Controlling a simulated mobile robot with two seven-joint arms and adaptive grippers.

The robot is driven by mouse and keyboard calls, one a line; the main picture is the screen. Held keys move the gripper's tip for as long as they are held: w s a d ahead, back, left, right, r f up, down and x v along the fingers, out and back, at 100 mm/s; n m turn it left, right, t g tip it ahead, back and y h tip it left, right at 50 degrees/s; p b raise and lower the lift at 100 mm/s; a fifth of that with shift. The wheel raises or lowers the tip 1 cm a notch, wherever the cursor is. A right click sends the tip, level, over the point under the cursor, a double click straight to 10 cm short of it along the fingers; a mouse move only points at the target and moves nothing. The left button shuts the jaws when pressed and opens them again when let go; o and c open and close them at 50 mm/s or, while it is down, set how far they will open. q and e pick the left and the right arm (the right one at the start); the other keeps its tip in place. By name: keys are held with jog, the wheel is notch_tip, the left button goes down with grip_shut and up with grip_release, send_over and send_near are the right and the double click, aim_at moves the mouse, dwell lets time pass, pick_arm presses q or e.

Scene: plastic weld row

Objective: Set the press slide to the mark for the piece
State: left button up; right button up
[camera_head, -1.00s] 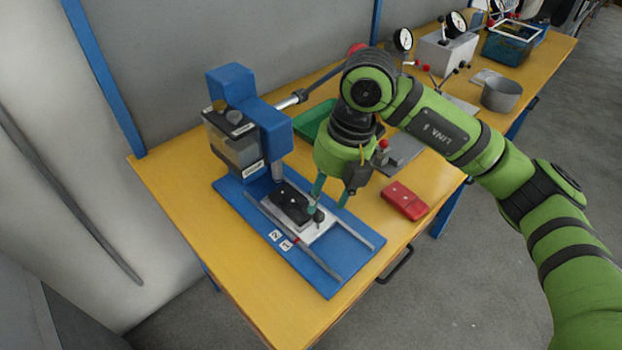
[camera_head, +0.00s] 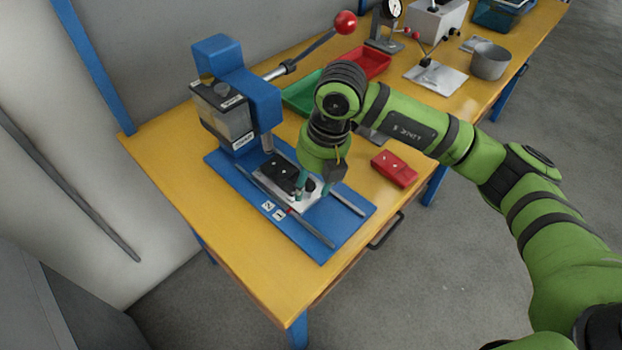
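The blue press (camera_head: 228,60) stands at the left of the bench, on a blue base (camera_head: 325,248) with two metal rails. Its slide, a light metal plate (camera_head: 305,203), sits between the rails with a dark piece (camera_head: 278,173) on it. Labels 2 (camera_head: 267,205) and 1 (camera_head: 278,214) are on the base; a small red pointer (camera_head: 290,210) is beside label 1. My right gripper (camera_head: 312,191) is low over the slide's front end, its fingers apart. The slide's dark knob is partly hidden there; contact cannot be told. My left gripper is not in view.
A red block (camera_head: 394,168) lies right of the press. Green (camera_head: 300,97) and red (camera_head: 367,62) trays are behind my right arm. The press lever with its red ball (camera_head: 345,22) extends over them. A grey cup (camera_head: 490,61) stands farther right. The front bench corner is clear.

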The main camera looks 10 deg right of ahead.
aim_at(292, 178)
jog(key=c, duration=0.7)
grip_shut()
jog(key=shift+w, duration=0.1)
jog(key=w+a, duration=0.1)
jog(key=w+a+b, duration=0.1)
jog(key=w, duration=0.1)
jog(key=shift+w+a, duration=0.25)
jog(key=shift+w, duration=0.05)
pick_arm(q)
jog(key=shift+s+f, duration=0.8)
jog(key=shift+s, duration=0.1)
pick_arm(e)
jog(key=shift+r, duration=0.15)
jog(key=o, duration=0.9)
grip_release()
jog(key=shift+w, duration=0.1)
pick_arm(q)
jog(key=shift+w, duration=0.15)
pick_arm(e)
jog(key=shift+o, duration=0.2)
jog(key=shift+w+a, duration=0.1)
